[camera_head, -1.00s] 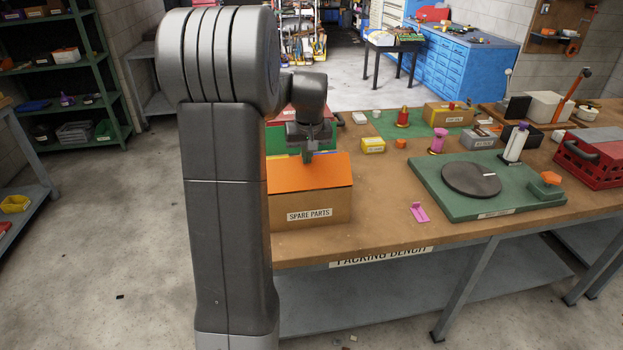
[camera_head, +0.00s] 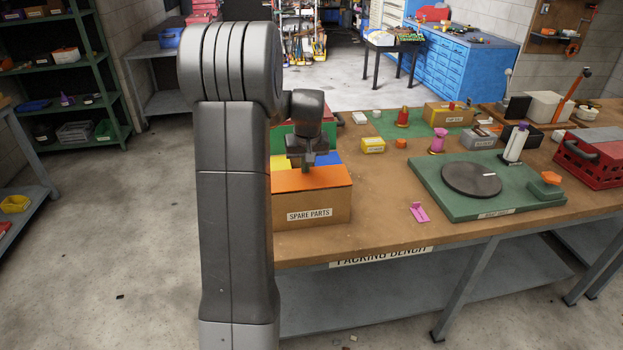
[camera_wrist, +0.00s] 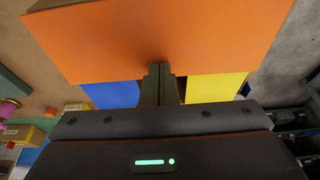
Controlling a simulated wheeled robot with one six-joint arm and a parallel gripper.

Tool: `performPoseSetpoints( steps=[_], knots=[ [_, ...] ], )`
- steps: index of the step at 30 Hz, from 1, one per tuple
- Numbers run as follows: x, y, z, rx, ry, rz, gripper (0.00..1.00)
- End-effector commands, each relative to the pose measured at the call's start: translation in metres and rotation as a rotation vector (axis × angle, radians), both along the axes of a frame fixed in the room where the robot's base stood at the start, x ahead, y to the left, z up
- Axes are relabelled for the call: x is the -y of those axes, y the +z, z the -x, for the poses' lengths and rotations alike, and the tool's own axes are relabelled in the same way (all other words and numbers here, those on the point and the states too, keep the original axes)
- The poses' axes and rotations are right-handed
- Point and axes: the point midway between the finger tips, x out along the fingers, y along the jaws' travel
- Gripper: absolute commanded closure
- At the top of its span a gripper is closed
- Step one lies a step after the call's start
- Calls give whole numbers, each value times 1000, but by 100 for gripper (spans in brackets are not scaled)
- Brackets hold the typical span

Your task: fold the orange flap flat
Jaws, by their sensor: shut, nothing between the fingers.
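The cardboard box labelled SPARE PARTS (camera_head: 310,214) stands at the front left of the bench. Its orange flap (camera_head: 300,181) extends from the front edge back over the box top; I cannot tell whether it is fully flat. Behind it show a yellow flap (camera_head: 280,162) and a blue flap (camera_head: 328,159). My gripper (camera_head: 308,167) is shut and empty at the orange flap's back edge. In the wrist view, the orange flap (camera_wrist: 90,35) fills the top, and my fingertips (camera_wrist: 160,70) overlap its edge, apparently touching it. The blue (camera_wrist: 112,94) and yellow (camera_wrist: 215,88) flaps lie either side of my fingers.
A green board with a dark round turntable (camera_head: 470,179) lies to the right. A pink bracket (camera_head: 419,212) lies between it and the box. A yellow box (camera_head: 373,145) and other small items stand farther back. Bare bench top lies right of the box.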

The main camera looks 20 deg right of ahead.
Motion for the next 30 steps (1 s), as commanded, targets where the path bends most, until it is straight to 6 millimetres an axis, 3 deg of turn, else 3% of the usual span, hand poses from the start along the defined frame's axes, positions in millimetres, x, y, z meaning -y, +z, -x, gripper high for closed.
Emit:
performPoseSetpoints(
  steps=[10,25,30],
  knots=[
    [0,2,0,1,0,0,100],
    [0,62,0,1,0,0,100],
    [0,69,0,0,0,0,100]
  ],
)
